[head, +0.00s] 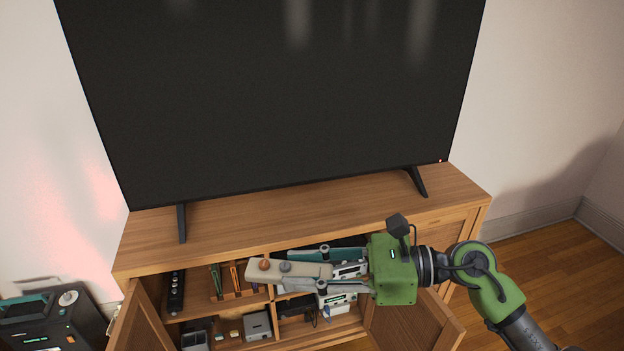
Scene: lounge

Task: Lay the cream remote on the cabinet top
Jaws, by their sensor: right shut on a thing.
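My right gripper (325,270) comes in from the right and is shut on the cream remote (262,271). The remote is long and pale, with an orange button and a grey button near its left end. It sticks out to the left past the fingertips, in front of the open cabinet shelves. The wooden cabinet top (330,222) lies behind and above the gripper in the picture; the remote appears apart from it. My left gripper is not in view.
A large black television (280,90) stands on the cabinet top on two feet. The front strip of the top is bare. Both cabinet doors (142,318) hang open, with several small devices on the shelves. A dark device (60,325) stands at the lower left.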

